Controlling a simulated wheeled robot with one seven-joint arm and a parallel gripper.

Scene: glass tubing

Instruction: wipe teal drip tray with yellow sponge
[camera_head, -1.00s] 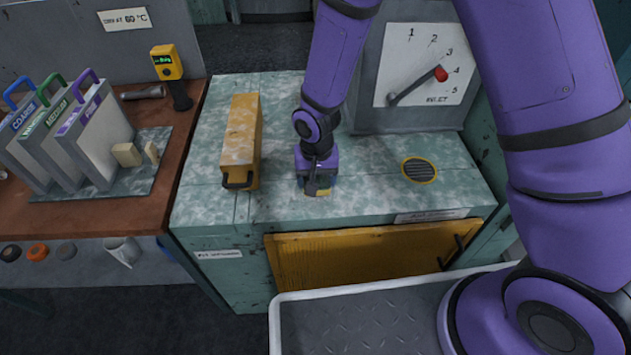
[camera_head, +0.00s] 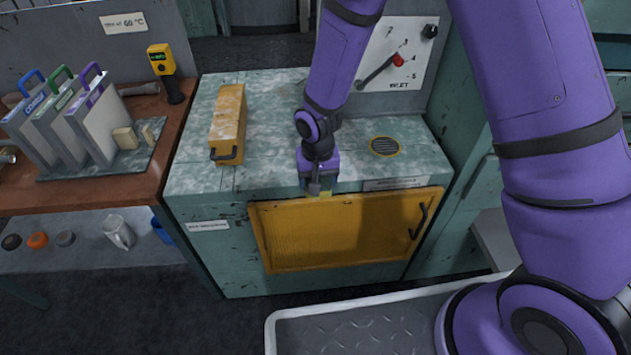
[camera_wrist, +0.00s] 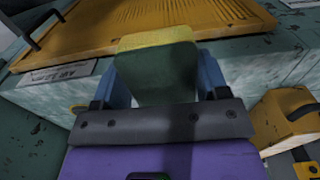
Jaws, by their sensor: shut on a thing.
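My gripper (camera_head: 320,186) is at the front edge of the mottled teal worktop (camera_head: 270,170), above the yellow door. It is shut on the yellow sponge (camera_wrist: 157,40), which has a yellow strip and a dark green face between the blue fingers in the wrist view. In the head view only a small yellow bit of the sponge (camera_head: 325,194) shows below the fingers. I cannot tell whether the sponge touches the worktop edge. No separate teal drip tray can be made out for certain.
A yellow box with a handle (camera_head: 228,125) stands left on the worktop. A round dark grille (camera_head: 385,146) lies to the right, before the dial panel (camera_head: 400,55). The yellow door (camera_head: 340,230) is below. A brown bench (camera_head: 100,195) with upright boards is at left.

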